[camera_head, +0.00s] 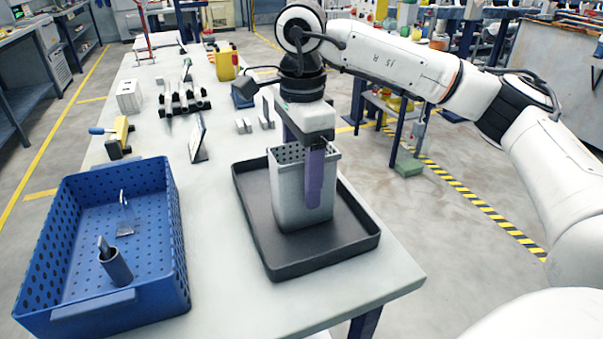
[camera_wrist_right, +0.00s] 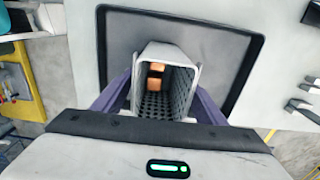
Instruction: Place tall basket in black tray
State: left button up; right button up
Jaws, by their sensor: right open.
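The tall grey basket (camera_head: 288,200) stands upright in the black tray (camera_head: 283,267) on the table. Its perforated inside and small orange pieces at its bottom show in the right wrist view (camera_wrist_right: 178,102). My right gripper (camera_head: 313,185) is above the basket with its purple fingers reaching down on either side of it. In the right wrist view the fingers (camera_wrist_right: 165,103) are open around the basket; whether they touch its walls I cannot tell. The black tray's rim also shows around the basket in that view (camera_wrist_right: 180,16). My left gripper is not in view.
A blue perforated crate (camera_head: 172,235) with a few metal parts inside stands at the table's left front. Black brackets (camera_head: 184,100), a yellow container (camera_head: 227,64) and a tilted dark plate (camera_head: 198,138) sit further back. The table between crate and tray is clear.

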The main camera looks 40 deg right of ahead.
notch_tip(320, 180, up, 12)
jog(key=p, duration=0.2)
dwell(0.4)
